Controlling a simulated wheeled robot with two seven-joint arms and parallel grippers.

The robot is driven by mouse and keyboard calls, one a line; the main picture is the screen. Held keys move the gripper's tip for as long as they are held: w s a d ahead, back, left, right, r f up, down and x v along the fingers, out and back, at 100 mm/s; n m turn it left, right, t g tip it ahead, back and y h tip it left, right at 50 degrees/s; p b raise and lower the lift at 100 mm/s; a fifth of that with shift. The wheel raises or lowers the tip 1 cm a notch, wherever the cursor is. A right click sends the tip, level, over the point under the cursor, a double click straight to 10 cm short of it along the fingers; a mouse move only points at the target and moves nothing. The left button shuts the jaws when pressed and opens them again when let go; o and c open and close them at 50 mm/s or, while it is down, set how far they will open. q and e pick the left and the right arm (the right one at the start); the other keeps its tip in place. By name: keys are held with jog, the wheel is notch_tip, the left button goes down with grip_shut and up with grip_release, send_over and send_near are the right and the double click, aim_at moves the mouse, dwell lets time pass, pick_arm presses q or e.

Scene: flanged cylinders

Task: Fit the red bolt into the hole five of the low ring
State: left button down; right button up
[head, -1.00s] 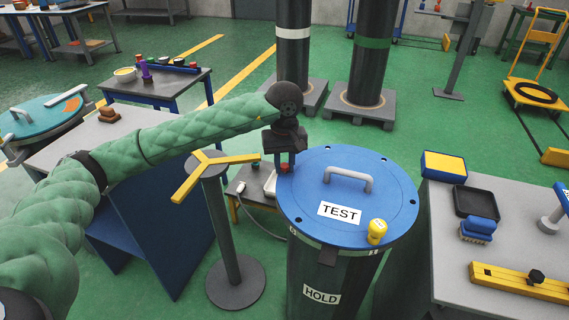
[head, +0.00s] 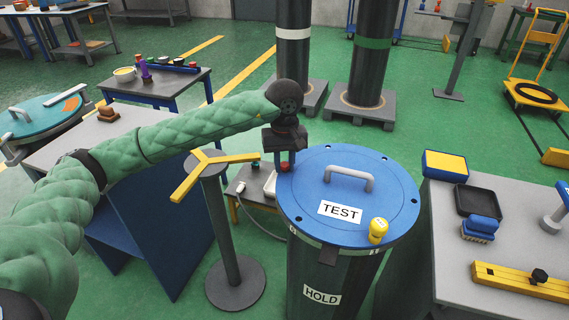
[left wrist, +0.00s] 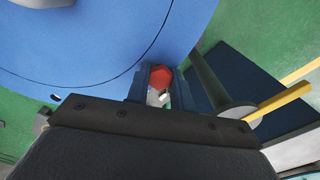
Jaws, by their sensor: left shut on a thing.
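My left gripper (head: 285,161) is at the left rim of the round blue flange (head: 313,187), with its fingers pointing down. It is shut on the red bolt (head: 284,168), which also shows between the fingers in the left wrist view (left wrist: 160,77). The bolt is at the flange's edge; I cannot tell whether its shank is in a hole, because the gripper and bolt head hide that spot. The flange has small dark holes around its rim, a grey handle and a TEST label. A yellow bolt (head: 378,229) stands at its front right. My right gripper is not in view.
A yellow three-armed stand (head: 207,170) is close on the left, beside my left forearm. Two dark columns (head: 372,55) stand behind. Green floor is open between them.

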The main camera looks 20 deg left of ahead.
pick_arm(q)
jog(key=shift+r, duration=0.1)
jog(key=shift+r+p, duration=0.55)
jog(key=shift+r, duration=3)
